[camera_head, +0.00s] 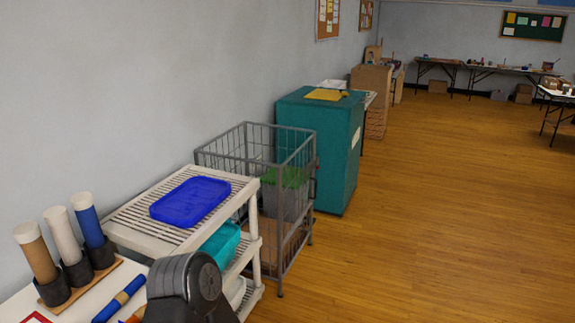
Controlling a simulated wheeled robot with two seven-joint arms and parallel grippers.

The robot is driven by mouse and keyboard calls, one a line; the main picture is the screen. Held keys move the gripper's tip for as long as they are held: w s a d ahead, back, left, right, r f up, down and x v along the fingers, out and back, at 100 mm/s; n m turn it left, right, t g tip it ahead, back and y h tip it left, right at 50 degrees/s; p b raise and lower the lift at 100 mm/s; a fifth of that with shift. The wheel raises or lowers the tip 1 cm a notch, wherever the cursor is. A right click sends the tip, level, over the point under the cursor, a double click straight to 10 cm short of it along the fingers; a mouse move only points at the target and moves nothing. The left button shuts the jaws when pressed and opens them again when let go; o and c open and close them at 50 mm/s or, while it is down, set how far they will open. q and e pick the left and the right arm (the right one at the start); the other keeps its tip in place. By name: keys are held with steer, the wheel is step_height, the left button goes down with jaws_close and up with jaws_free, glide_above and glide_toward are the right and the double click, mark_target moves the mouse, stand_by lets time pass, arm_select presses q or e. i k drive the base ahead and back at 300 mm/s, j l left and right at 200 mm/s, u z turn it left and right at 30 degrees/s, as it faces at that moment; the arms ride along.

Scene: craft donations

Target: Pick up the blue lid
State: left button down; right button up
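The blue lid (189,201) lies flat on the slatted top shelf of a white shelf unit (146,229), left of centre. It is a rounded rectangle with a raised rim, and nothing covers it. A dark part of my own arm shows at the bottom edge, in front of the shelf unit. Neither of my grippers is in view.
A grey wire cage (246,147) stands just behind the shelf unit, with a teal cabinet (338,150) beyond it. A teal bin (221,244) sits on a lower shelf. Upright tubes (62,235) stand at the left. The wooden floor (430,220) on the right is clear.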

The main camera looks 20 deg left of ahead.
mark_target(188, 204)
steer(key=i, duration=3.5)
steer(key=u, duration=4.2)
